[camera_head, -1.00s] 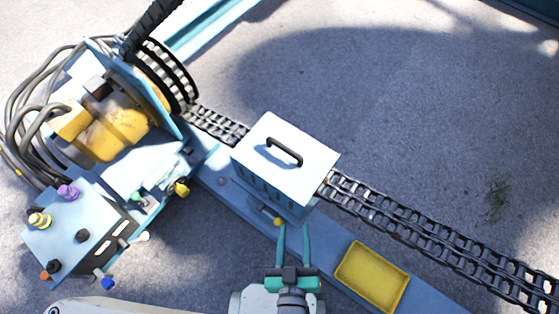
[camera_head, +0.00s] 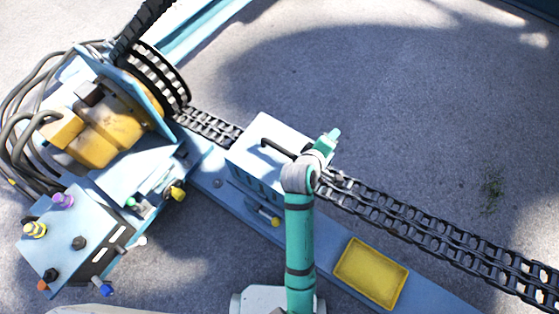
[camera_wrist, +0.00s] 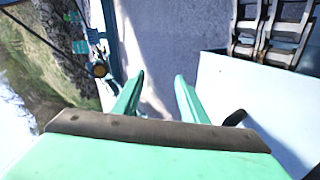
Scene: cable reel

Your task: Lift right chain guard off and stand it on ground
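The right chain guard is a pale blue box (camera_head: 243,158) over the chain in the head view, with a black bar handle (camera_head: 277,148) on top. It sits upright on the blue beam. My gripper (camera_head: 328,142) is over the guard's right end, to the right of the handle, partly hidden by my wrist. In the wrist view, my gripper's two teal fingers (camera_wrist: 160,76) stand apart with nothing between them. The guard's pale top (camera_wrist: 255,88) fills the right side there, and the dark handle end (camera_wrist: 236,117) shows just right of the right finger.
The black chain (camera_head: 430,228) runs from the reel drive (camera_head: 110,130) under the guard to the lower right. A yellow tray (camera_head: 372,273) lies on the beam. A control box (camera_head: 75,240) stands lower left. The grey ground (camera_head: 400,100) behind is clear.

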